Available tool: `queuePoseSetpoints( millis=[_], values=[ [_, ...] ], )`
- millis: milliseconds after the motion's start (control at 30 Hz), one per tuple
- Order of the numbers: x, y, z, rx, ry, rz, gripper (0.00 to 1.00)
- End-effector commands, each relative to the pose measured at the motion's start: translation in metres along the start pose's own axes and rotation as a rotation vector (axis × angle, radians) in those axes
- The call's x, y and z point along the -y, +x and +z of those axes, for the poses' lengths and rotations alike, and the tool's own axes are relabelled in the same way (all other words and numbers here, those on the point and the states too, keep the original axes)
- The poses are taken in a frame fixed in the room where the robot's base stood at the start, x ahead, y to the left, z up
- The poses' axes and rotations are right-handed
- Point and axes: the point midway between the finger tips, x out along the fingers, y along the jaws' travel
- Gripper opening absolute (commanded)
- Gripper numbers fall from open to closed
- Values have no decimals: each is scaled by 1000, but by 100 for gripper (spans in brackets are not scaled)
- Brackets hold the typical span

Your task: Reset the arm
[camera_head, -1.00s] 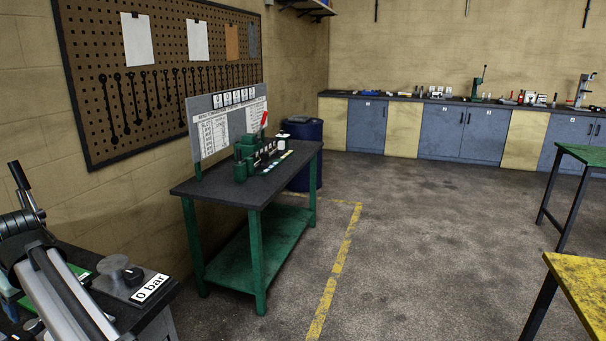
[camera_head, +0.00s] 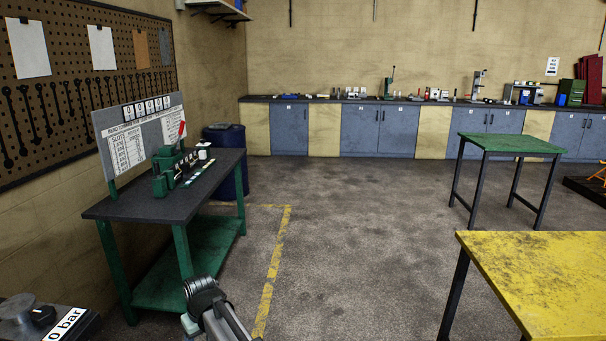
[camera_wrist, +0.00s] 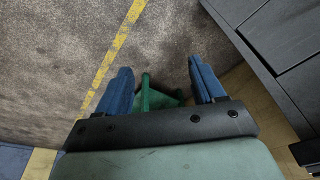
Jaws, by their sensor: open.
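My gripper (camera_wrist: 162,82) shows in the wrist view with its two blue fingers spread apart. Nothing is held between them; the floor and a green framed part (camera_wrist: 148,98) show beyond the gap. In the head view, part of my arm (camera_head: 215,312) stands at the bottom centre, in front of the green-legged bench (camera_head: 115,212). My fingers cannot be made out in the head view.
The bench carries a green device (camera_head: 166,170) and a printed board (camera_head: 125,150). A dark box labelled bar (camera_head: 62,325) is at bottom left. A yellow table (camera_head: 540,275) and green table (camera_head: 510,144) stand right. The middle floor is open.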

Motion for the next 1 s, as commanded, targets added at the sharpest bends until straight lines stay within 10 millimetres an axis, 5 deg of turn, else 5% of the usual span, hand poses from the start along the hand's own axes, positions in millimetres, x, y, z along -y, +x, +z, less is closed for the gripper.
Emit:
queuePoseSetpoints(
  millis=[200,500,800,1000],
  values=[
    [-95,30,73,38,162,32,68],
    [-194,59,182,85,377,66,68],
    [-259,76,302,132,590,91,68],
    [-281,82,366,156,703,102,68]
  ],
)
